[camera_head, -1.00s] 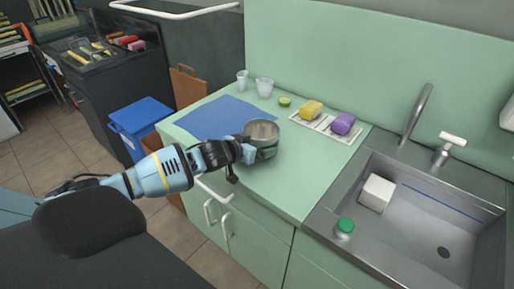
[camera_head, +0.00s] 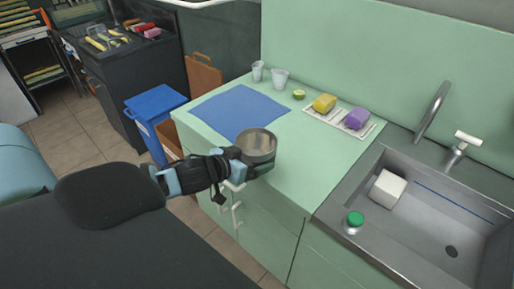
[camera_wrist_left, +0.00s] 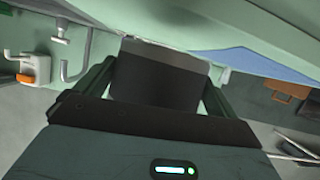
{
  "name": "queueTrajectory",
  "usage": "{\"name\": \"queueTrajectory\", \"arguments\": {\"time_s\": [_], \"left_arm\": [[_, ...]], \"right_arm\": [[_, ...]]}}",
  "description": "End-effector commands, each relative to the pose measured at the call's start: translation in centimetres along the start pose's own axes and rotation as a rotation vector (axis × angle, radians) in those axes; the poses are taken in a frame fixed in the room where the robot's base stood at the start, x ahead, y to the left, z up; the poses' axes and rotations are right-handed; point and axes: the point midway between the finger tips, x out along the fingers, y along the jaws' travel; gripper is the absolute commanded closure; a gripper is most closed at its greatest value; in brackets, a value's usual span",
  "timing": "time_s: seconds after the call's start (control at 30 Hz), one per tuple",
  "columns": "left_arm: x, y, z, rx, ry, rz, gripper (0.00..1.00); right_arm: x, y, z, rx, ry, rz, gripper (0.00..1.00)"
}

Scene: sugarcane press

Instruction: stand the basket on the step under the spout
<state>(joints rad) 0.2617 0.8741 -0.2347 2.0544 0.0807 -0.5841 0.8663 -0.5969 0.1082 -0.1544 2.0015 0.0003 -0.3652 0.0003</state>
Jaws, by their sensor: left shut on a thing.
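The basket (camera_head: 257,143), a round grey metal cup with an open top, is held upright at the front edge of the green counter. My left gripper (camera_head: 254,165) is shut on its side. In the left wrist view the basket (camera_wrist_left: 160,75) shows as a dark grey wall between the two fingers of the left gripper (camera_wrist_left: 155,85). I cannot tell whether its base touches the counter. The spout and the step are not in view. My right gripper is not in view.
A blue mat (camera_head: 238,110) lies behind the basket. Two cups (camera_head: 280,79), a lime piece (camera_head: 299,94), and yellow (camera_head: 325,102) and purple (camera_head: 356,118) sponges on a rack stand farther back. A sink (camera_head: 425,215) is at right, a blue bin (camera_head: 155,106) at left.

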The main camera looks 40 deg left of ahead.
Motion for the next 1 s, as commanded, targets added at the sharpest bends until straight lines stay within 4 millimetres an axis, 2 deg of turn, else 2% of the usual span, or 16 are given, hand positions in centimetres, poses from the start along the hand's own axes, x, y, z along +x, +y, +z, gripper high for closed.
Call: {"name": "queueTrajectory", "arguments": {"time_s": [0.2, 0.43, 0.53, 0.67, 0.77, 0.9, 1.0], "left_arm": [[-1.4, 0.5, 0.4, 0.0, 0.0, 0.0, 0.33], [-1.7, 0.6, 0.5, 0.0, 0.001, -0.001, 0.34], [-1.7, 1.3, 0.3, -0.002, 0.003, -0.002, 0.34], [-2.0, 4.2, -0.4, -0.005, 0.004, -0.017, 0.34], [-2.6, 7.4, -1.6, -0.01, 0.006, -0.037, 0.33], [-4.0, 11.2, -3.6, -0.021, 0.011, -0.066, 0.33], [-5.2, 13.1, -4.9, -0.031, 0.013, -0.082, 0.33]], "right_arm": [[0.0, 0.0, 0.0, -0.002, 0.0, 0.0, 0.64], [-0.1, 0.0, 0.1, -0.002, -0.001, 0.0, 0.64], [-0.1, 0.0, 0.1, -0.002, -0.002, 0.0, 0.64], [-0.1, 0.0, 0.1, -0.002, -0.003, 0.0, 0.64], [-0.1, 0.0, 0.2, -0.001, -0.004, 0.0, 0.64], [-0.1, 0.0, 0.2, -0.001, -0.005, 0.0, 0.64], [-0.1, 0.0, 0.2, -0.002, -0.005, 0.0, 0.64]]}}
